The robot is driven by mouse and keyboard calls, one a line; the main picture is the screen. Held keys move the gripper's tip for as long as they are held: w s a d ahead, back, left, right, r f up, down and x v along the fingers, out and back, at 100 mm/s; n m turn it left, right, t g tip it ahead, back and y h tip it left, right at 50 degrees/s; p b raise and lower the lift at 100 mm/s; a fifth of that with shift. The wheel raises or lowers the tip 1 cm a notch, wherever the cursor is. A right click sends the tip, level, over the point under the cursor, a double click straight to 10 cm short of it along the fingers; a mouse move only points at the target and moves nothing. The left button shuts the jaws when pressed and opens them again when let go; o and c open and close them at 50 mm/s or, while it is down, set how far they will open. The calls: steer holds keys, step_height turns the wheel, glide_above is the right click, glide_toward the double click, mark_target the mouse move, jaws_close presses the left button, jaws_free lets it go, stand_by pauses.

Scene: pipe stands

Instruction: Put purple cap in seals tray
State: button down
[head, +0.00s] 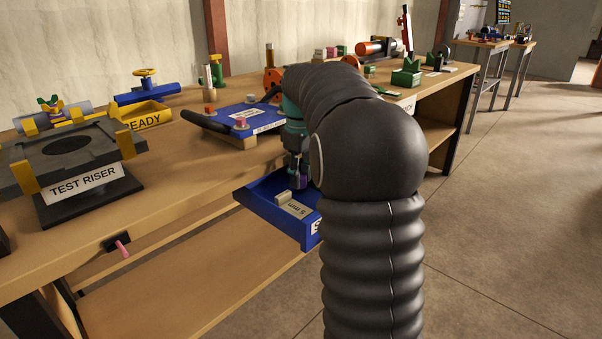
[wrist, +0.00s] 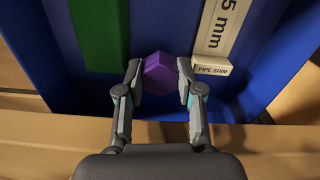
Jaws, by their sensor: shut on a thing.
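The purple cap (wrist: 160,74) is between the fingertips of my gripper (wrist: 159,84) in the wrist view, and my gripper is shut on it.
A pale 5 mm pipe shim (wrist: 215,45) lies in the tray right of the cap, and a green strip (wrist: 100,35) lies left.

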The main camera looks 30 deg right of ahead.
steer(key=c, duration=0.7)
jaws_free()
steer(key=shift+c, duration=0.2)
steer(key=shift+r, duration=0.15)
step_height(320, 180, up, 12)
steer(key=p, duration=0.1)
steer(key=s+a+m+t, duration=0.2)
steer(key=s+a, duration=0.5)
steer(key=s, duration=0.1)
steer(key=s+a+f+m+t, duration=0.1)
steer(key=s+a+f, duration=0.3)
steer(key=s+f, duration=0.3)
steer(key=s+a+f+m+t, duration=0.2)
steer(key=s+a+f, duration=0.3)
steer(key=s, duration=0.8)
step_height(320, 180, down, 2)
steer(key=shift+a+f+t, duration=0.2)
steer(key=shift+f+t, duration=0.05)
steer(key=shift+t, duration=0.05)
